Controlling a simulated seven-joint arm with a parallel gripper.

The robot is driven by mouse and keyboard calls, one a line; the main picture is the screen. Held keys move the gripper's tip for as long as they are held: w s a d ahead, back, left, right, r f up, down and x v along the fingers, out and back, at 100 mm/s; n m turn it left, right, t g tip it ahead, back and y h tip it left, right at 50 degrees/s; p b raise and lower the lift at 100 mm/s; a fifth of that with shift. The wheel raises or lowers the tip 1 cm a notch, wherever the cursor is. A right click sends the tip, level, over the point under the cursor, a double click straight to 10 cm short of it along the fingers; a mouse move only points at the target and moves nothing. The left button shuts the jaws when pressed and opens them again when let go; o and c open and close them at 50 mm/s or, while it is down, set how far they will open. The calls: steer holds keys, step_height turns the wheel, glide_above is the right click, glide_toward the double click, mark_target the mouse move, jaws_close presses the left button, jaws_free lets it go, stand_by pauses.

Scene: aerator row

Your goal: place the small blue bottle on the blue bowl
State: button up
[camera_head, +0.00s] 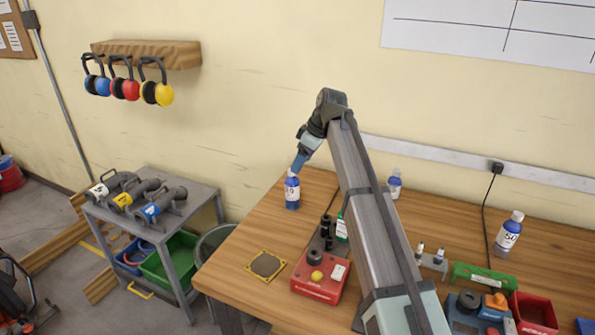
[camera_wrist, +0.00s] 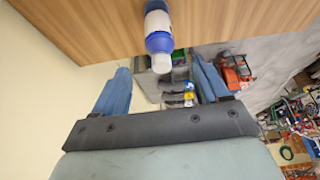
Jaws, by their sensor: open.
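A small blue bottle (camera_head: 292,191) with a white label stands upright near the table's far left edge. My gripper (camera_head: 299,163) is right above its top, and the blue fingers hide part of the cap. In the wrist view the bottle (camera_wrist: 157,25) shows with its white cap toward the gap between the spread, empty fingers of my gripper (camera_wrist: 160,64). I cannot tell whether they touch it. No blue bowl is clearly seen; a blue item (camera_head: 585,326) is cut off at the lower right.
A red control box (camera_head: 319,277) and a yellow-edged square pad (camera_head: 266,266) lie on the table (camera_head: 240,245). A red bin (camera_head: 534,314) and a green holder (camera_head: 486,277) are at the right. A grey cart (camera_head: 148,215) stands left. Table between pad and bottle is clear.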

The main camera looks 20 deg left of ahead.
steer(key=shift+v, duration=1.25)
